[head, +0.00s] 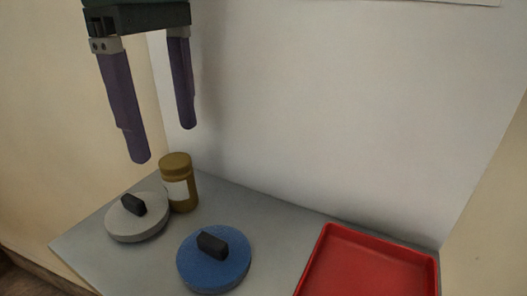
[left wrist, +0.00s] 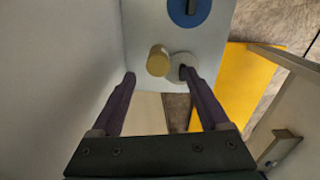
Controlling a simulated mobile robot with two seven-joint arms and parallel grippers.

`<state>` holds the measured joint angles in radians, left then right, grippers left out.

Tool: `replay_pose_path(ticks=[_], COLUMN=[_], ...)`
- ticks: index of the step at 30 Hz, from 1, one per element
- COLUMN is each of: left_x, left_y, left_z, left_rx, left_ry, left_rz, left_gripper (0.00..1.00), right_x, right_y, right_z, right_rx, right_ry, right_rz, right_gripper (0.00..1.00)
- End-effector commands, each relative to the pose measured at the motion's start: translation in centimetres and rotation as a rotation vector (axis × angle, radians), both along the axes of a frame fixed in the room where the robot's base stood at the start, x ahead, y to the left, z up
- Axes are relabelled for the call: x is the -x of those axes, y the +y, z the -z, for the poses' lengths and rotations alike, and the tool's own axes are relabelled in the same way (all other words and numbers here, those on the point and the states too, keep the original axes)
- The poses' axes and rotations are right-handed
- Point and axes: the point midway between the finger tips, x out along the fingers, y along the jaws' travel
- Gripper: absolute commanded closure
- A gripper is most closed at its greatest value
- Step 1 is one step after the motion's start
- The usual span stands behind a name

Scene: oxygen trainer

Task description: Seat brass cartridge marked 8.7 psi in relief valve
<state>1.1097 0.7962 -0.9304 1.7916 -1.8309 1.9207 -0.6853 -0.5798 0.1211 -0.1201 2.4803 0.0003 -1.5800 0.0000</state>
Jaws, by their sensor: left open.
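A brass-coloured cylinder (head: 182,202) with a pale label stands upright on the grey table, close behind the grey disc. The label is too small to read, so I cannot tell whether it is the 8.7 psi cartridge. It also shows in the left wrist view (left wrist: 158,58), between and beyond the fingertips. My left gripper (head: 164,144) is open and empty, above the cylinder and apart from it; it also shows in the left wrist view (left wrist: 158,74). I cannot make out a relief valve in either view. My right gripper is not in view.
A grey disc (head: 148,226) with a dark handle lies left of a blue disc (head: 226,270) with a similar handle. A red tray (head: 318,262) lies at the right. Walls stand behind and left. The grey table (head: 262,222) is clear between blue disc and tray.

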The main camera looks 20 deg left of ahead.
Motion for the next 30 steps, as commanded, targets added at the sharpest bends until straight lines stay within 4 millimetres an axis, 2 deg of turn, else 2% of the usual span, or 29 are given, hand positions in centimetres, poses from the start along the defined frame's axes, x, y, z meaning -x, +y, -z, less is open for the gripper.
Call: replay_pose_path(ticks=[5, 13, 22, 30], left_x=[0.0, -0.2, -0.3, -0.3], left_y=[0.0, 0.1, 0.1, 0.1], left_z=[1.6, 5.6, 6.3, 6.2], left_rx=[0.001, 0.0, 0.001, 0.001], left_ry=[0.002, 0.003, -0.002, -0.002], left_rz=[0.002, 0.001, 0.003, 0.003], left_gripper=[0.21, 0.21, 0.21, 0.52], right_x=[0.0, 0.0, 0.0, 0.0], right_y=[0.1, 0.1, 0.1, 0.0], right_z=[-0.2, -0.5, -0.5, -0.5], right_rx=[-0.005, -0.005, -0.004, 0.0], right_ry=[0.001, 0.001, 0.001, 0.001], right_rz=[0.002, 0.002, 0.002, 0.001], right_gripper=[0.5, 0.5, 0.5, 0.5])
